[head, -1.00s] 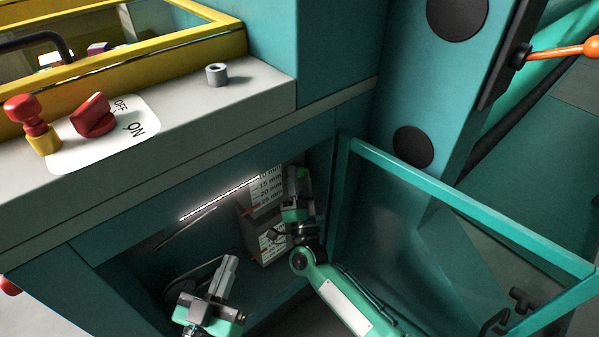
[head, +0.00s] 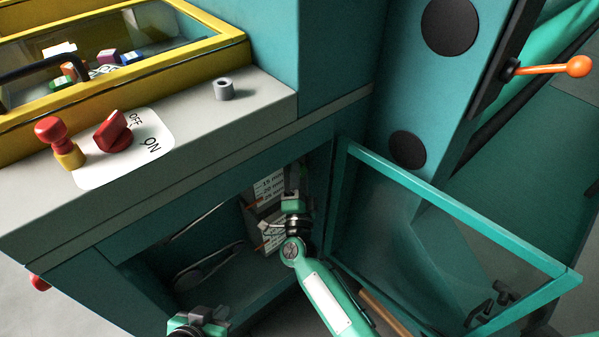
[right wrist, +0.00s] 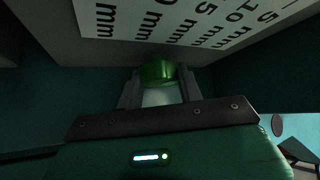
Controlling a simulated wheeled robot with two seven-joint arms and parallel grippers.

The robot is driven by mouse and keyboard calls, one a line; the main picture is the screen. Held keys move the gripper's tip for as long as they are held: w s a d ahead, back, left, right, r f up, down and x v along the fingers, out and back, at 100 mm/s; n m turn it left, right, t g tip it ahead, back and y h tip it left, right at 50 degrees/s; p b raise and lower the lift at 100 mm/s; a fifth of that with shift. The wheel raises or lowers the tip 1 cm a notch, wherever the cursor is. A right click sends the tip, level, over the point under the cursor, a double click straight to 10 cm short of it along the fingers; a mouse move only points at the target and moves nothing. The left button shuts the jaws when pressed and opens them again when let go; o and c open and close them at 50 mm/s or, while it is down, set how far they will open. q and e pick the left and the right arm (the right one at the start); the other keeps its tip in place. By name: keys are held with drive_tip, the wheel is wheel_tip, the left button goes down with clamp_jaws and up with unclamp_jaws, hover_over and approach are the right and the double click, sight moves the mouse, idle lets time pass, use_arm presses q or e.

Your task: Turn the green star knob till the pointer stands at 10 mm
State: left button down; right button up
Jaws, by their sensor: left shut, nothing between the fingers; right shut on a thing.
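The green star knob (right wrist: 157,72) shows in the right wrist view, between the fingers of my right gripper (right wrist: 155,90), which is shut on it. In the head view, my right gripper (head: 295,182) is inside the open cabinet, beside the white scale plate (head: 267,188); the knob is hidden there. The scale plate (right wrist: 180,18) also fills the top of the wrist view, its mm labels turned and partly cut off. I cannot make out the pointer or its reading. My left gripper (head: 218,318) is shut and empty at the bottom edge of the head view, apart from the knob.
The glazed cabinet door (head: 440,240) stands open to the right of my right arm. A second label plate (head: 272,236) and a dark belt or pulley (head: 205,268) are inside the cabinet. A red switch (head: 114,131) and a red-topped knob (head: 58,140) sit on the ledge above.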

idle(0.3)
drive_tip(key=o, duration=0.7)
drive_tip(key=shift+s, duration=0.1)
drive_tip(key=v, duration=1.3)
drive_tip(key=shift+s, duration=0.35)
